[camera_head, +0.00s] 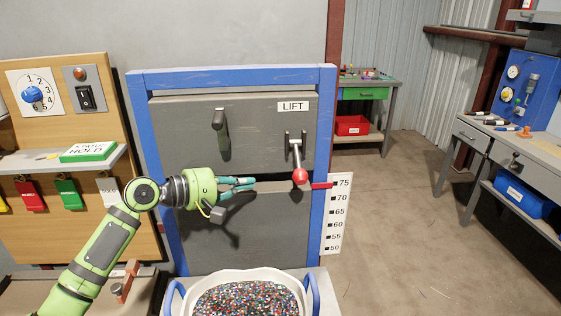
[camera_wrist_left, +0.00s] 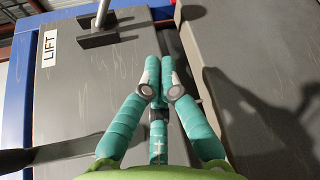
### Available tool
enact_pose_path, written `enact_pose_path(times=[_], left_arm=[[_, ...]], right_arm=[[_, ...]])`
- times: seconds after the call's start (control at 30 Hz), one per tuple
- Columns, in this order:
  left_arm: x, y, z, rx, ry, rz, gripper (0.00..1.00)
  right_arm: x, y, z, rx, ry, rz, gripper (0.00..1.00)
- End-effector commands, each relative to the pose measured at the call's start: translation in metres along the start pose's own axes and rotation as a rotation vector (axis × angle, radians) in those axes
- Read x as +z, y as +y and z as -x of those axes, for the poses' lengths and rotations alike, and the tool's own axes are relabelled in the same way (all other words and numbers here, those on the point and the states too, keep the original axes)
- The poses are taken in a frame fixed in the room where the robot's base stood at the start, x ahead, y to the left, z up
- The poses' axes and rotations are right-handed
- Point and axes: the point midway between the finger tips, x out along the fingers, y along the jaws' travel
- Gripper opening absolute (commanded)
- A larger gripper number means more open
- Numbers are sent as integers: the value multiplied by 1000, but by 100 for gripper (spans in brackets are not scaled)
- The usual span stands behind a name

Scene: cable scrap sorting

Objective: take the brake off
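The brake is not labelled in either view. A lever with a red ball knob (camera_head: 300,176) hangs down from a bracket on the grey upper panel (camera_head: 180,125), under the LIFT sign (camera_head: 293,106). The sign (camera_wrist_left: 50,48) and bracket (camera_wrist_left: 99,38) also show in the left wrist view. My left gripper (camera_head: 252,184) is left of the knob and apart from it, near the dark gap below the upper panel. In the left wrist view its teal fingers (camera_wrist_left: 160,62) come together at the tips, with nothing seen between them. My right gripper is out of view.
A dark handle (camera_head: 219,121) sticks out of the panel above my left gripper. A blue frame (camera_head: 323,125) surrounds the panels, with a red pointer (camera_head: 322,185) at a numbered scale (camera_head: 338,215). A white tub (camera_head: 180,305) of coloured granules stands below. The floor at right is open.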

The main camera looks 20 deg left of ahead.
Motion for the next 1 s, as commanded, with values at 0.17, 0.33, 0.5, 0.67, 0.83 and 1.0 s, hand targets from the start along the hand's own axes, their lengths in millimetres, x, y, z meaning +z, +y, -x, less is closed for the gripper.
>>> enact_pose_path(times=[0.17, 0.33, 0.5, 0.67, 0.83, 1.0], left_arm=[[3, 2, 1, 0, -6, 3, 0], [2, 2, 1, 1, -5, 2, 0], [2, 3, -5, 1, -5, 3, 0], [5, 5, -27, 1, -8, 4, 0], [4, 6, -61, 2, -7, 5, 0], [4, 5, -89, 1, -5, 5, 0]], right_arm=[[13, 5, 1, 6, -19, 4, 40], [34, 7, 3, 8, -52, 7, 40], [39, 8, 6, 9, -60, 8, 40], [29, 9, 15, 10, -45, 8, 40], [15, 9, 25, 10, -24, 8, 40], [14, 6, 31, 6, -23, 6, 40]])
